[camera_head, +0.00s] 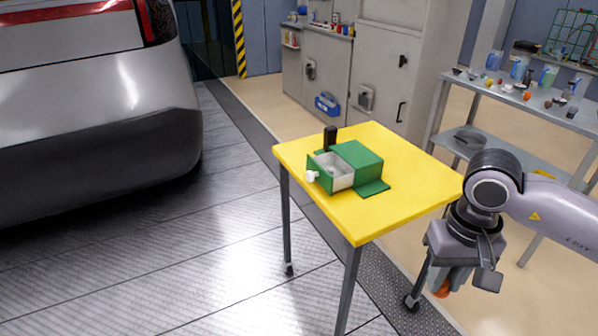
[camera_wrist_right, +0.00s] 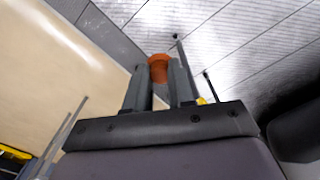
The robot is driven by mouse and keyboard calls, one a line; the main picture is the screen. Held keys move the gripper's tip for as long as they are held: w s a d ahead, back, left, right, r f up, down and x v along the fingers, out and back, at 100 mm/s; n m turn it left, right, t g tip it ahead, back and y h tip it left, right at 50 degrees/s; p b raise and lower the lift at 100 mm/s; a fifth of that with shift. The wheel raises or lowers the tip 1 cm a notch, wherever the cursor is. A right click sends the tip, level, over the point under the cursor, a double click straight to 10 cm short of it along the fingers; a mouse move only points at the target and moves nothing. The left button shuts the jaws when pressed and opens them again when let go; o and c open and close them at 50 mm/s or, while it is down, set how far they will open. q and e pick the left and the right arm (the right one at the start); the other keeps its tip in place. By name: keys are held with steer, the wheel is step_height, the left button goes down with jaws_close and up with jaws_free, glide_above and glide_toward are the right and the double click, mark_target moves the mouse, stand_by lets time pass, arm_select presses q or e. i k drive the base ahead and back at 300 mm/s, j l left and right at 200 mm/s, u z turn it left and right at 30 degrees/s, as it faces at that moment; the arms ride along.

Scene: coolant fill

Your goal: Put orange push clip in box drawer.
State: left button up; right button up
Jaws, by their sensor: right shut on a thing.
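The orange push clip (camera_wrist_right: 159,68) is held between the fingertips of my right gripper (camera_wrist_right: 160,82) in the right wrist view. In the head view the clip (camera_head: 441,290) shows just under the right gripper (camera_head: 445,280), which points down to the right of the yellow table, beyond its edge. The green box (camera_head: 357,160) stands on the yellow table (camera_head: 365,221). Its drawer (camera_head: 331,172), pale inside with a white knob (camera_head: 311,176), is pulled open toward the left. My left gripper is out of view.
A black upright object (camera_head: 330,137) stands behind the box. The table top right of the box is clear. A grey shelf (camera_head: 519,95) with many small items stands behind my right arm. A silver car (camera_head: 95,90) is at the left.

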mark_target(336, 186)
steer(key=i+l+u, duration=0.15)
steer(key=u, duration=0.25)
steer(key=i+l+u, duration=0.2)
steer(key=u, duration=0.25)
steer(key=i+l+u, duration=0.1)
steer(key=l, duration=0.2)
steer(key=i+l+u, duration=0.1)
steer(key=l, duration=0.25)
steer(key=i+l, duration=0.25)
steer(key=l+u, duration=0.05)
